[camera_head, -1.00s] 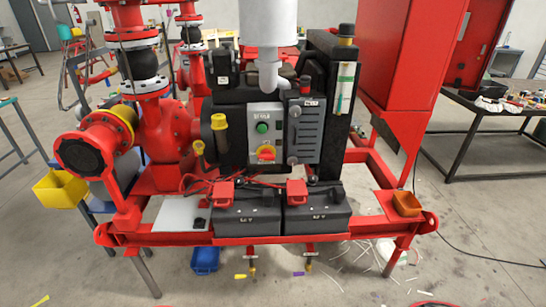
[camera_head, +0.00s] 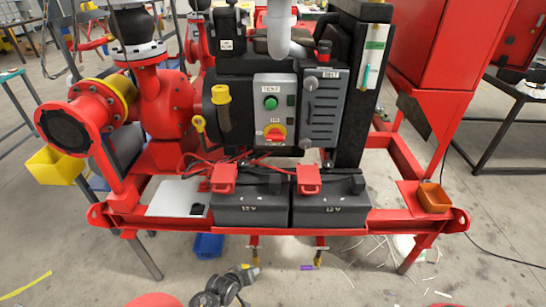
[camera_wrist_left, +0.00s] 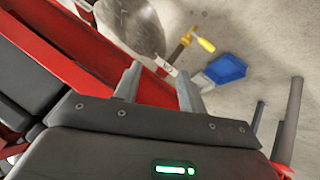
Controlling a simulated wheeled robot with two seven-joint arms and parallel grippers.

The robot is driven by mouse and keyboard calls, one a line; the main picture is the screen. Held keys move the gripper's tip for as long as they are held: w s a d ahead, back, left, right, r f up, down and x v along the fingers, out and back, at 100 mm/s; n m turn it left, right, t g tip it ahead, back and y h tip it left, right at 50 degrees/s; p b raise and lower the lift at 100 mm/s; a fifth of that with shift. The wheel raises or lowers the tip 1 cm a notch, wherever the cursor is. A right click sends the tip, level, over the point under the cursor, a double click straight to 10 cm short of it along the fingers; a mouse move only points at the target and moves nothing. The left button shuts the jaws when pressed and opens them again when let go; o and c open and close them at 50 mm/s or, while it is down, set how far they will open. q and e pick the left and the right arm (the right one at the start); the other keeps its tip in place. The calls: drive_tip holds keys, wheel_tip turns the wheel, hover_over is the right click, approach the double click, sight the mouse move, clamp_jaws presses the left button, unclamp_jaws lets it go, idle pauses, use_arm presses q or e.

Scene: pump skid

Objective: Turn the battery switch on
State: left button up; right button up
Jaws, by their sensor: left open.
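A rotary switch (camera_head: 275,133) with a red knob on a yellow plate sits low on the light grey control panel (camera_head: 260,88). Its small label is too blurred to read, and I cannot tell its position surely. A green button (camera_head: 270,103) is above it. My left gripper (camera_wrist_left: 160,90) is open and empty in the left wrist view, near a red frame rail. In the head view a black and grey part of my arm (camera_head: 222,287) shows at the bottom, below the skid and well away from the switch. My right gripper is not in view.
Two black batteries (camera_head: 250,208) with red terminal covers sit below the panel, behind the red front rail (camera_head: 350,220). Space before the panel is clear.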

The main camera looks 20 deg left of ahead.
sight(274, 140)
use_arm(q)
drive_tip(key=w+a+r+n+t+b, duration=0.15)
drive_tip(key=w+r, duration=0.25)
drive_tip(key=r, duration=0.4)
drive_tip(key=w+a+r+n+t+b, duration=0.15)
drive_tip(key=w+r, duration=0.25)
drive_tip(key=r, duration=0.4)
drive_tip(key=w+r+n+t+b, duration=0.1)
drive_tip(key=w+r+n+t, duration=0.25)
drive_tip(key=r, duration=0.55)
drive_tip(key=w+d+r+n+t, duration=0.2)
drive_tip(key=w+r+n+t, duration=0.15)
drive_tip(key=w+r, duration=0.65)
drive_tip(key=shift+n+g+h, duration=0.3)
drive_tip(key=shift+n+h, duration=0.1)
drive_tip(key=w, duration=0.7)
drive_tip(key=w+d, duration=0.1)
drive_tip(key=w, duration=0.3)
drive_tip(key=shift+r, duration=0.15)
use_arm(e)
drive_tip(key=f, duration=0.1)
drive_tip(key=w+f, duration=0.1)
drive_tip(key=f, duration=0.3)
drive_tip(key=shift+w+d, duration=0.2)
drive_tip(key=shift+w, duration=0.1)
use_arm(q)
clamp_jaws()
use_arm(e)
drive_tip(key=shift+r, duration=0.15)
